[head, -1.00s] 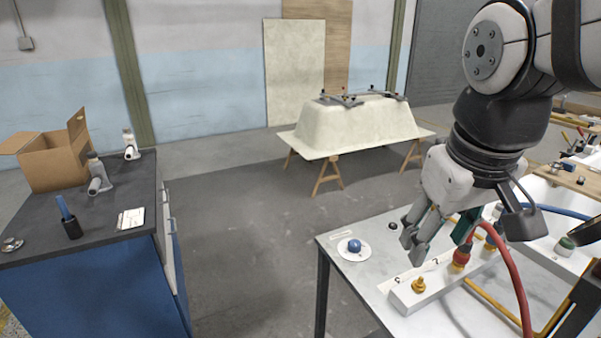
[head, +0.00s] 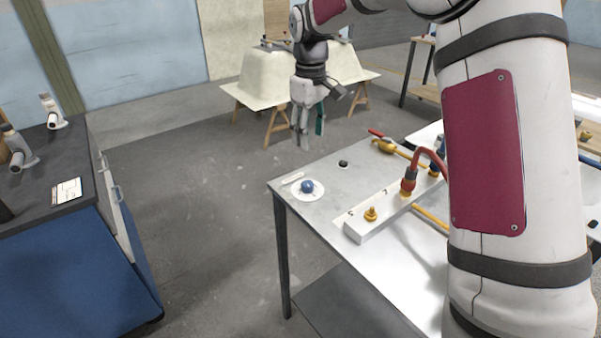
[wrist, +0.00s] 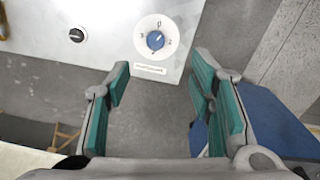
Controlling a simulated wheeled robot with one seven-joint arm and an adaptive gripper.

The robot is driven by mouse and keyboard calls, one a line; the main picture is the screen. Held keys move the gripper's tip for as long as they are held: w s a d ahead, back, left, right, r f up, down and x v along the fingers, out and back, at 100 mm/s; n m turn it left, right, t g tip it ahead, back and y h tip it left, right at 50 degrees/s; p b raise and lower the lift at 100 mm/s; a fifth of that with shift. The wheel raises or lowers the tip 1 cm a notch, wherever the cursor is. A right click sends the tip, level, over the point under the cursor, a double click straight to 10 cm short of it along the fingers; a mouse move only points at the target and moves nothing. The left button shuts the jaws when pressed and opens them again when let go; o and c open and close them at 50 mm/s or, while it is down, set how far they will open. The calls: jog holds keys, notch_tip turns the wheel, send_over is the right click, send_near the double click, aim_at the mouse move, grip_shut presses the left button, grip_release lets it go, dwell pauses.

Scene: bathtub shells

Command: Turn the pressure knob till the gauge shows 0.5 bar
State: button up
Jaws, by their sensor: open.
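A blue knob (head: 307,186) sits on a round white plate (head: 299,195) at the table's left corner. In the wrist view the blue knob (wrist: 155,40) has a white pointer mark, and its white dial (wrist: 142,28) carries figures too small to read surely. I cannot tell if it is the pressure knob. A small black round fitting (head: 343,164) is beside it; in the wrist view this black fitting (wrist: 77,35) has a pale bar. No readable gauge shows. My gripper (head: 308,138) is open and empty, beyond the table's far edge, apart from the blue knob. Its green-padded fingers (wrist: 160,92) point toward the knob.
A white manifold (head: 360,229) with a yellow fitting (head: 370,214) and a red hose (head: 432,155) lies on the table. A blue cabinet (head: 75,250) stands left across open floor. A tub shell (head: 262,78) on trestles is behind my gripper.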

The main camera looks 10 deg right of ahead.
aim_at(308, 183)
jog(key=f, duration=0.5)
jog(key=w+f, duration=0.1)
jog(key=f, duration=0.5)
jog(key=w+f, duration=0.1)
jog(key=f, duration=0.4)
jog(key=shift+w+d+f+p, duration=0.1)
jog(key=shift+f+p, duration=0.1)
jog(key=shift+p, duration=0.15)
